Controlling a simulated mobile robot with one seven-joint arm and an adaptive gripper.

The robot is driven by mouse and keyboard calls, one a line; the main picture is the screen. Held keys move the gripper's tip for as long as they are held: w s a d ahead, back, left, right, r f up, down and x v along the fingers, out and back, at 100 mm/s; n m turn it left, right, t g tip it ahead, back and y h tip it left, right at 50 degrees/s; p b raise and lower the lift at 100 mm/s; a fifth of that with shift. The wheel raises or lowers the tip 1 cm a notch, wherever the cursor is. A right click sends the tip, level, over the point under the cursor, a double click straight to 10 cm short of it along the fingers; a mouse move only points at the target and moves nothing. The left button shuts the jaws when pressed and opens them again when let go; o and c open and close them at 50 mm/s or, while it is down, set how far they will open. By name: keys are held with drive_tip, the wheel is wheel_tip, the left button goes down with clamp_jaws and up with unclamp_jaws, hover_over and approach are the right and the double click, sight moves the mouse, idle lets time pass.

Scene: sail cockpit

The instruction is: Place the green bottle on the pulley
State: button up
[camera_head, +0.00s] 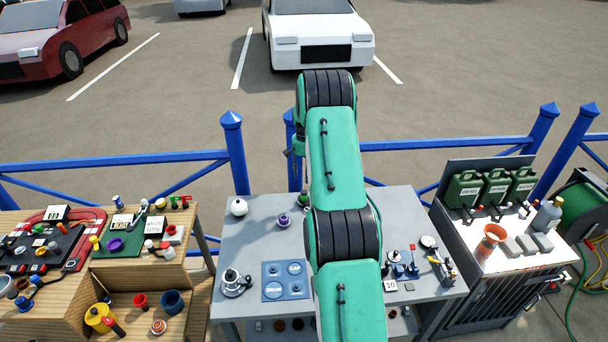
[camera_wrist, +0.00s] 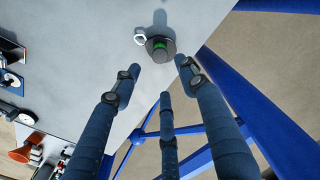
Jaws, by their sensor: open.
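A dark round object with a green band or centre (camera_wrist: 160,45) stands on the grey table in the wrist view, with a small pale ring (camera_wrist: 140,37) against its left side. I cannot tell whether the green part is the bottle or which thing is the pulley. My gripper (camera_wrist: 160,75) is open and empty, its dark blue fingers apart and short of this object in the picture. The gripper's fingers cannot be made out there.
The grey table (camera_head: 225,248) bears a silver winch-like piece (camera_head: 232,284), a blue panel (camera_head: 286,280), a purple piece (camera_head: 283,220) and a white ball (camera_head: 239,207). Small fittings crowd its right side. A blue fence (camera_head: 233,150) runs behind. An orange funnel (camera_head: 491,240) stands on the right-hand bench.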

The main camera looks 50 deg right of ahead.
drive_tip(key=w+a+r+n+t, duration=0.1)
drive_tip(key=w+a+r+n, duration=0.2)
drive_tip(key=a+r, duration=1.45)
drive_tip(key=s+a+r+n+t+h, duration=0.1)
drive_tip(key=s+a+r, duration=0.2)
drive_tip(key=a+r, duration=0.5)
drive_tip(key=s+a+r+n, duration=0.1)
drive_tip(key=s+a+r, duration=0.2)
drive_tip(key=a+r, duration=0.6)
drive_tip(key=s+a+r+n+t, duration=0.1)
drive_tip(key=s+a+r+n, duration=0.1)
drive_tip(key=s+a, duration=0.5)
drive_tip(key=s+a+r+n+t, duration=0.1)
drive_tip(key=s+a+r, duration=0.1)
drive_tip(key=s+a, duration=0.6)
drive_tip(key=s+a+f+n+t+y, duration=0.1)
drive_tip(key=s+a+f+n, duration=0.2)
drive_tip(key=s+a, duration=1)
drive_tip(key=shift+s+n+t, duration=0.3)
drive_tip(key=shift+s+n, duration=0.1)
drive_tip(key=shift+s, duration=0.75)
